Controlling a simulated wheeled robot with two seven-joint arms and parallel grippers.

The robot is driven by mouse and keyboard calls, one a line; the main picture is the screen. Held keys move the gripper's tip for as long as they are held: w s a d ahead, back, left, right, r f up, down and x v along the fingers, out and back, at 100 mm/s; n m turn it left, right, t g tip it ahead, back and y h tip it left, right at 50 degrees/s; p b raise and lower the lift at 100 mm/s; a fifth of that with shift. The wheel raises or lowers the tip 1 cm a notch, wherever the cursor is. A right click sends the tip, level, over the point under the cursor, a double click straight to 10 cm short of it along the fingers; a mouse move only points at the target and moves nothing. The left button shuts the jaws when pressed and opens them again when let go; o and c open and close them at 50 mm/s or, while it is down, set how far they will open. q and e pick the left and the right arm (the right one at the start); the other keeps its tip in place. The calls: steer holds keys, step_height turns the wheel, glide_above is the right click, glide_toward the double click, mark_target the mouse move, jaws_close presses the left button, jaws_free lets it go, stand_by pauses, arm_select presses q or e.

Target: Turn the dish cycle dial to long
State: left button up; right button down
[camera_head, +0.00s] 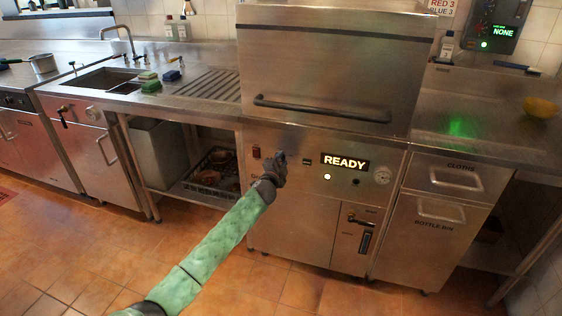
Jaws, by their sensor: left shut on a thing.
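The dishwasher (300,210) is a steel unit with a control panel below its hood. A lit display on it reads READY (345,162). My left gripper (280,159) is at the panel, left of that display, and shut on what appears to be the dish cycle dial. The gripper hides the dial, so its setting cannot be read. A small dark window (306,161) is just right of the gripper. My right gripper is not in view.
The hood's bar handle (320,108) runs above the panel. A red switch (256,152) is left of the gripper and a round gauge (382,175) is at the right. A sink (105,80) is at the left. The tiled floor in front is clear.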

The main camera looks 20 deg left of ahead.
arm_select(q)
steer(key=shift+f, duration=0.1)
stand_by(0.3)
steer(key=o, duration=0.9)
steer(key=shift+o, duration=0.2)
steer(key=shift+s, duration=0.1)
steer(key=s, duration=0.7)
steer(key=shift+s+b, duration=0.3)
steer(key=shift+s, duration=0.05)
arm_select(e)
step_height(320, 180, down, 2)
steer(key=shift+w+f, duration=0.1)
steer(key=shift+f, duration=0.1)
arm_select(q)
steer(key=shift+a, duration=0.1)
